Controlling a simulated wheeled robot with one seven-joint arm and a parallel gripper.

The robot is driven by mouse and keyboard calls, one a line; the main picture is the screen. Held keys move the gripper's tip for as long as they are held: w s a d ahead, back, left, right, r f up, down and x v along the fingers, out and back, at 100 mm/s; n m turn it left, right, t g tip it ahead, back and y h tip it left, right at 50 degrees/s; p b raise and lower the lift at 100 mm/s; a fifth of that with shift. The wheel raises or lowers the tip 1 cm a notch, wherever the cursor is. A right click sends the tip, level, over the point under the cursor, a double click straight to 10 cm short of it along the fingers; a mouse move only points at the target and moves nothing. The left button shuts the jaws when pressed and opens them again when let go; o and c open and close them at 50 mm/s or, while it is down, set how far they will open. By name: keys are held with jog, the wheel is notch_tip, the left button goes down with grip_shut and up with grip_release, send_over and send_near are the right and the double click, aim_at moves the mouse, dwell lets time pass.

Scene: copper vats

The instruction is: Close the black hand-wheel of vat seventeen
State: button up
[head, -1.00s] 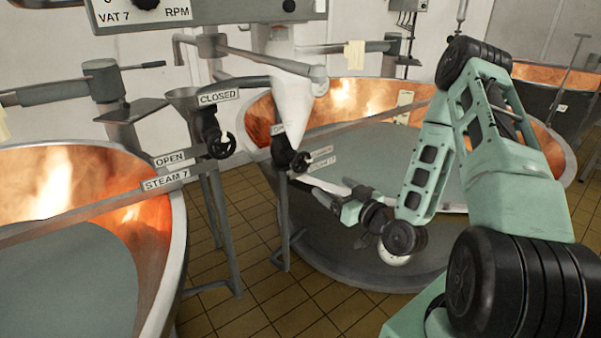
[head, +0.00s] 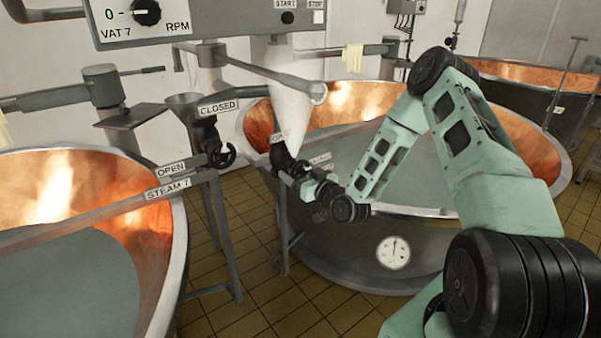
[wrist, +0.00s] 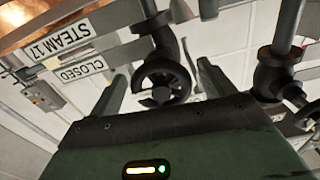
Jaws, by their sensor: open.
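The black hand-wheel (wrist: 163,84) of vat seventeen shows in the wrist view, beside upside-down plates reading STEAM 17 (wrist: 63,40) and CLOSED (wrist: 83,68). My gripper (wrist: 162,74) is open, with one finger on each side of the wheel in this view; I cannot tell if either touches it. In the head view my gripper (head: 293,180) is at the black valve (head: 283,155) on the near rim of the middle vat (head: 330,260). My gripper and wrist partly cover the wheel and its plates there.
Another black hand-wheel (head: 218,153), with OPEN, CLOSED and STEAM 7 plates (head: 167,187), stands close to the left. The copper vat (head: 178,245) fills the lower left. A white cone (head: 290,105) hangs above the middle valve. A round gauge (head: 393,253) is on the middle vat.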

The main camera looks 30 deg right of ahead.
jog(key=c, duration=1)
jog(key=shift+o, duration=0.2)
jog(key=shift+f+m+b, duration=0.1)
jog(key=shift+m+b, duration=0.4)
jog(key=shift+m, duration=0.3)
jog(key=shift+a+m, duration=0.1)
jog(key=shift+m, duration=0.6)
jog(key=o, duration=1)
jog(key=shift+c, duration=0.2)
